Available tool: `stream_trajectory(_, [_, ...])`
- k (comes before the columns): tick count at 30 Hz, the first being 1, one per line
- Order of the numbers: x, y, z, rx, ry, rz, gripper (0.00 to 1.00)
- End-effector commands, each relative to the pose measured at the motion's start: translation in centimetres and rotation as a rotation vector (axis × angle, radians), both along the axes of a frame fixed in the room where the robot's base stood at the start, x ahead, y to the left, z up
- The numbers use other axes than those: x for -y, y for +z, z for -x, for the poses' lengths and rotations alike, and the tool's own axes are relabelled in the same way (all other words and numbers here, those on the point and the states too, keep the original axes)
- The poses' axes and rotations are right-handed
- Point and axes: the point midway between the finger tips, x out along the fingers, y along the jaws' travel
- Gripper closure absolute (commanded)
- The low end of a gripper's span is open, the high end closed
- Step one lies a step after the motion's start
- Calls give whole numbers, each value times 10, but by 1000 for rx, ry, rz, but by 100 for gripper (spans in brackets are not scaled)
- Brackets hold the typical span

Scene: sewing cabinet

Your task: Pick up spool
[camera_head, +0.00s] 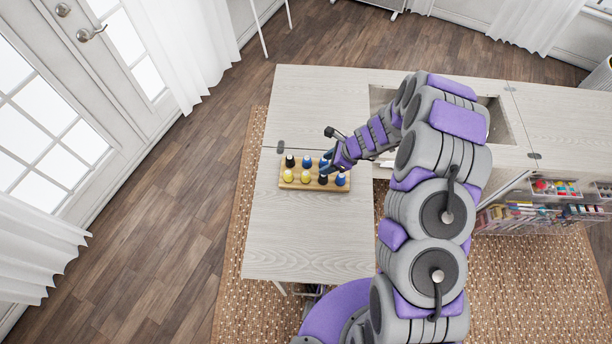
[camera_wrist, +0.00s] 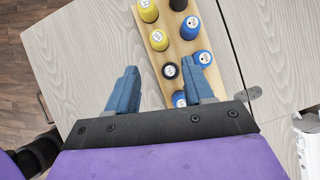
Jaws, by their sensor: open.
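Several spools in yellow, black and blue stand in two rows on a wooden rack on the cabinet top. In the head view they include a yellow spool (camera_head: 288,176), a black spool (camera_head: 290,160) and a blue spool (camera_head: 340,179). In the wrist view a black spool (camera_wrist: 170,71) and a blue spool (camera_wrist: 202,58) show near my fingertips. Another blue spool (camera_wrist: 180,99) shows between the fingers, partly hidden by my gripper. My gripper (camera_wrist: 165,76) is open, its blue fingers apart at the rack's right end. I cannot tell whether they touch a spool.
The wooden rack (camera_head: 315,187) rests on the pale cabinet top (camera_head: 310,240), which is clear in front of and behind it. A recessed opening (camera_head: 508,125) lies to the right, beyond my arm. Open storage with sewing supplies (camera_head: 545,187) hangs at the right.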

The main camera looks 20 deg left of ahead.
Motion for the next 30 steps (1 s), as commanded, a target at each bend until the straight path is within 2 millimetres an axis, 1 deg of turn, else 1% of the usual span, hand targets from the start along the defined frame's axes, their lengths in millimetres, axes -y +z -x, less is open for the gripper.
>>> stream_trajectory(1, [-6,-10,1,-2,4,0,48])
stream_trajectory(3, [-12,-22,2,-2,4,0,48])
stream_trajectory(12, [-35,-62,3,-1,3,-4,48])
stream_trajectory(22, [-51,-80,3,4,4,-1,48])
stream_trajectory(27, [-63,-101,7,1,4,1,48])
stream_trajectory(30, [-69,-109,7,2,3,1,48])
